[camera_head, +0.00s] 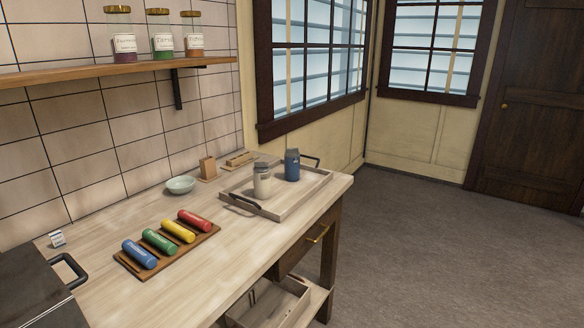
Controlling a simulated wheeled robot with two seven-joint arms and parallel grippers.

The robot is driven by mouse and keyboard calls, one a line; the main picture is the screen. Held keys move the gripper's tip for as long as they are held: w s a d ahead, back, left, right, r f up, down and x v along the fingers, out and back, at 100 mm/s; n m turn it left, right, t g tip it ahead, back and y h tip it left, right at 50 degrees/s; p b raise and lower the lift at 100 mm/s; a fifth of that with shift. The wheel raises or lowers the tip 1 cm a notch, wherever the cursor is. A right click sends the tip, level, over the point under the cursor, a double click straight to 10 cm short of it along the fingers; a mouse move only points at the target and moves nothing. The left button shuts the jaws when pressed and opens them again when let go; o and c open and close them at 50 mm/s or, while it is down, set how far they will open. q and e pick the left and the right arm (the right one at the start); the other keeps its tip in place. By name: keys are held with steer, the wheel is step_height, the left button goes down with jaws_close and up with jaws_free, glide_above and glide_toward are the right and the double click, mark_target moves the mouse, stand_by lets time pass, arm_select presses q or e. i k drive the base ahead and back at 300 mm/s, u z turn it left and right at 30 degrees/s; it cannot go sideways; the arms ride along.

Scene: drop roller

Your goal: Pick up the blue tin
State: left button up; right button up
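A blue tin (292,166) with a dark lid stands upright on a wooden tray (301,200) at the far end of the counter. A whitish tin (262,182) with a grey lid stands upright on the same tray, to its left and nearer. The two tins are apart. A blue roller (140,254) lies on a dark wooden board at the near left of the counter. Neither of my grippers shows in the head view.
Green, yellow and red rollers (194,221) share the board (207,237). A pale bowl (180,185) and small wooden holders (208,167) stand by the wall. A shelf (120,71) with jars hangs above. Dark handles rise at the tray's ends. The counter's front strip is clear.

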mark_target(291, 165)
steer(key=z, duration=0.95)
steer(key=i, duration=2.6)
steer(key=u, duration=2.35)
